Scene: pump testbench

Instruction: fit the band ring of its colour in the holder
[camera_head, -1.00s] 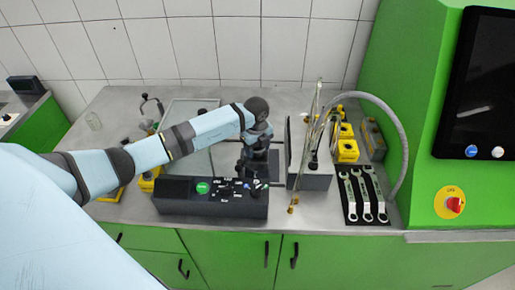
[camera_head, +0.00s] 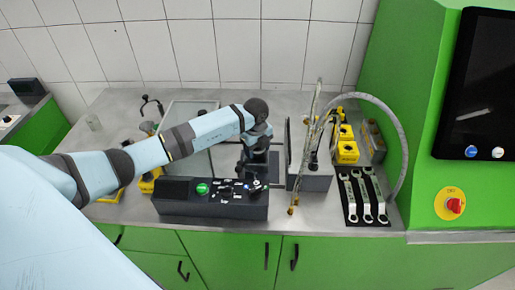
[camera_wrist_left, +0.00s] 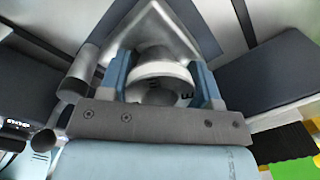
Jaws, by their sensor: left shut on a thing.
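My left gripper (camera_head: 246,172) is low over the bench, behind the black control box. In the left wrist view its two blue fingers (camera_wrist_left: 164,84) are shut on a grey ring (camera_wrist_left: 158,90) with a pale white band (camera_wrist_left: 160,69). Dark lettering shows inside the ring. A grey metal piece with slanted sides (camera_wrist_left: 178,30) lies just beyond the ring; I cannot tell whether it is the holder or whether the ring touches it. In the head view the arm and gripper hide the ring. My right gripper is not in view.
The black control box (camera_head: 175,208) with a green button stands at the bench front. A grey unit (camera_head: 314,181) with a curved hose (camera_head: 392,113) stands to the right. Wrenches (camera_head: 366,195) lie on a black mat. Yellow parts (camera_head: 347,151) are behind them.

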